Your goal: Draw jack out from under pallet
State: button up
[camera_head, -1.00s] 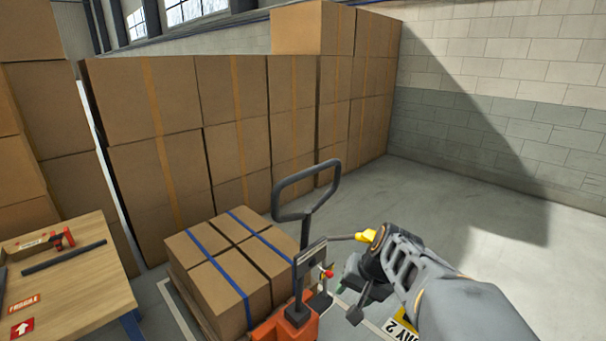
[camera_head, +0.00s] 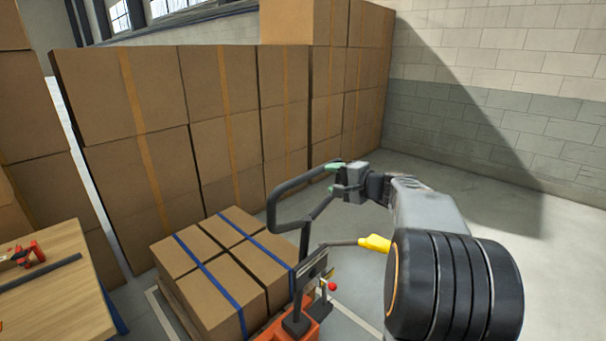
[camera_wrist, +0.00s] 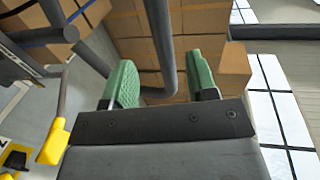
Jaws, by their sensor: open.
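The orange pallet jack (camera_head: 291,328) stands at the near end of the wooden pallet (camera_head: 178,312), its forks hidden. Its dark looped handle (camera_head: 272,210) rises upright above the load. My gripper (camera_head: 334,178) is at the upper right of the loop, with green fingers spread. In the wrist view, the handle bar (camera_wrist: 162,40) runs between the open fingers of my gripper (camera_wrist: 161,85); I cannot tell whether either finger touches it. A lever with a yellow grip (camera_head: 375,242) sticks out to the right below; the grip also shows in the wrist view (camera_wrist: 53,147).
Cartons with blue straps (camera_head: 205,262) load the pallet. A tall wall of cartons (camera_head: 225,130) stands close behind. A wooden table (camera_head: 50,290) with red-handled tools is at left. Open floor (camera_head: 440,180) lies at right, towards the block wall.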

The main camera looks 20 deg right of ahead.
aim_at(315, 175)
jog(key=p+x, duration=0.1)
jog(key=x, duration=0.8)
jog(key=shift+w+a+f, duration=0.1)
jog(key=shift+w+a, duration=0.15)
jog(key=shift+a, duration=0.1)
